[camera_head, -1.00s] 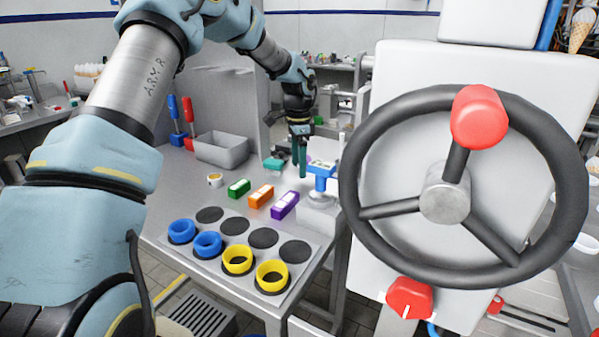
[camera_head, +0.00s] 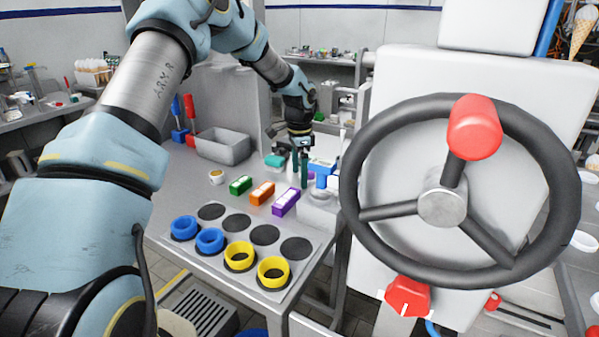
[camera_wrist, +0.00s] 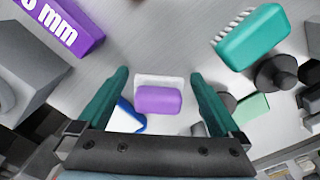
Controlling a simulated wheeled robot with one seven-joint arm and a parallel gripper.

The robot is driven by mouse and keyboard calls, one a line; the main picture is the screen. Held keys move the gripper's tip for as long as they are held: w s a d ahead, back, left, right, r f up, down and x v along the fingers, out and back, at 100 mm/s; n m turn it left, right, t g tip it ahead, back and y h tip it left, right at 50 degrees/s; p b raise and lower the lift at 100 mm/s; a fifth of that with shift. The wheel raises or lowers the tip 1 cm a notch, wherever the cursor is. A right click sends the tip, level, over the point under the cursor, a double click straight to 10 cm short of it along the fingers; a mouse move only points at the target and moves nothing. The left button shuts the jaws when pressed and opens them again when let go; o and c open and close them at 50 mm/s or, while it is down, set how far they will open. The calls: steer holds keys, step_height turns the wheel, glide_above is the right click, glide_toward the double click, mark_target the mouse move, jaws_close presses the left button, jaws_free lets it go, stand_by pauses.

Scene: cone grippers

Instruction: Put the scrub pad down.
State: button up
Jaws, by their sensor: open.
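A small purple pad with a white layer (camera_wrist: 158,98), which I take for the scrub pad, shows between my fingers in the wrist view. My gripper (camera_wrist: 158,77) is open, with one teal finger on each side of the pad and a visible gap on both sides. In the head view, my gripper (camera_head: 300,184) points down over the far right part of the metal table, behind the purple block. I cannot make out the pad there. Whether it rests flat on the table is hard to tell.
A teal brush (camera_wrist: 254,36) lies right of the pad in the wrist view; a purple box (camera_wrist: 62,26) lies upper left. A blue object (camera_wrist: 128,118) is close by the left finger. A grey bin (camera_head: 222,146) and the large wheel (camera_head: 443,208) flank the area.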

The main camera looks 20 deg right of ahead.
steer(key=shift+r, duration=0.15)
step_height(320, 180, up, 12)
steer(key=b, duration=0.3)
steer(key=s+a+f+n, duration=0.1)
steer(key=s+a+n, duration=0.3)
steer(key=a, duration=0.7)
steer(key=s+a+f+n, duration=0.15)
steer(key=a+n, duration=0.35)
steer(key=a, duration=0.5)
steer(key=s+a+f+n+t, duration=0.1)
steer(key=s+a+f+n, duration=0.1)
steer(key=s+a+n, duration=0.7)
steer(key=s+a, duration=0.3)
steer(key=a, duration=0.2)
steer(key=shift+s+a+f+t, duration=0.25)
steer(key=shift+s+a+t, duration=0.05)
steer(key=shift+a, duration=0.05)
